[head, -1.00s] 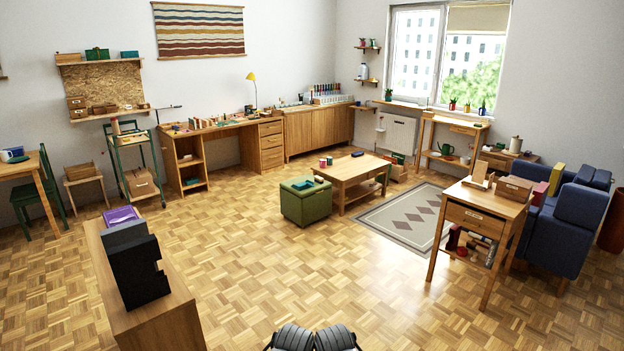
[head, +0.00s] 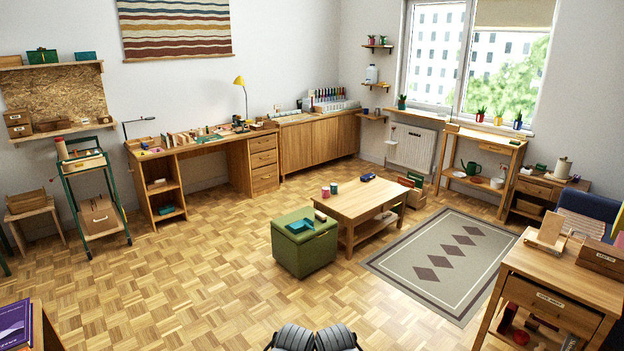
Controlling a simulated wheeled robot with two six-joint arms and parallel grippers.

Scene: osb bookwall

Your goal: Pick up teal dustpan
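A small teal dustpan (head: 299,226) lies on top of the green storage ottoman (head: 305,247) in the middle of the room. A small pale-and-dark item (head: 320,216) lies beside it on the same top. Dark, rounded parts of my own body show at the bottom centre of the head view. I cannot make out fingers on them, and neither gripper is in view. Nothing of mine is near the dustpan.
A low wooden coffee table (head: 362,203) with cups stands just right of the ottoman. A grey patterned rug (head: 448,262) lies further right. A wooden side table (head: 560,285) stands at the right front, a cabinet corner (head: 42,325) at the left front. The parquet (head: 190,285) before the ottoman is clear.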

